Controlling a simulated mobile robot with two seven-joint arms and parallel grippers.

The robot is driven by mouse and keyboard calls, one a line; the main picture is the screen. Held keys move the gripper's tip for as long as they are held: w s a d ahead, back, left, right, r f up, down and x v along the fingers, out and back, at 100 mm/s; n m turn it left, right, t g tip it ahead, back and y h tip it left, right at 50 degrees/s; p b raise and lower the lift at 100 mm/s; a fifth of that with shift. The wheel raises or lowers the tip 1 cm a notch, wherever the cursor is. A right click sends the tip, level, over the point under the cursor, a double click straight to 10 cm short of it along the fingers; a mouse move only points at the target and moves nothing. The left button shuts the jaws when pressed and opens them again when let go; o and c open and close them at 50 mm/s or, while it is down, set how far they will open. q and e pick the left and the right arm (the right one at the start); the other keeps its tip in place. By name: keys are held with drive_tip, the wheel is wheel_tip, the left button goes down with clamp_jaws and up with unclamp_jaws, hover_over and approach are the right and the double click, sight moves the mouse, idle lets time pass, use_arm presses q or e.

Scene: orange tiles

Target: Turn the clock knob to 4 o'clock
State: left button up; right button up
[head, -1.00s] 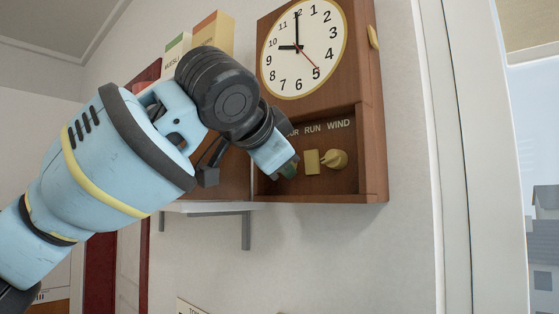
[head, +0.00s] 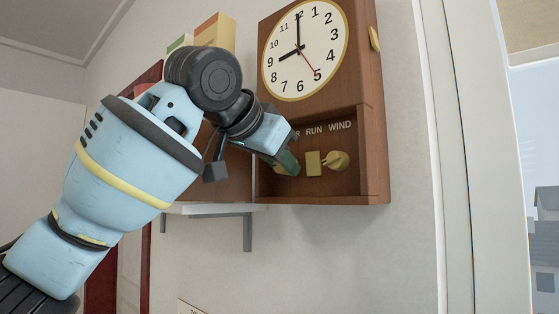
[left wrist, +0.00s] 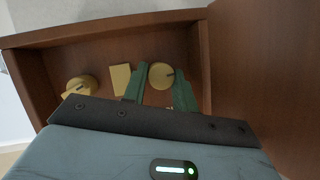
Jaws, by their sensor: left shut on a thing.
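The wooden wall clock (head: 370,100) has a white dial (head: 310,70) at the upper right of the head view. Its short hand points near 9, its long hand near 12, and a thin red hand near 5. My left gripper (head: 287,163) reaches into the recess below the dial. Its green fingers are shut on the leftmost round brass knob (left wrist: 161,74), one finger on each side of it in the left wrist view. In the head view the gripper mostly hides this knob and part of its label. My right gripper is not in view.
In the recess, a rectangular brass plate (head: 313,163) sits under RUN and another brass knob (head: 336,160) under WIND. The recess walls and ledge (head: 330,199) enclose the fingers closely. A shelf (head: 215,209) with boxes (head: 213,31) stands left of the clock.

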use_arm(q)
drive_tip(key=o, duration=1)
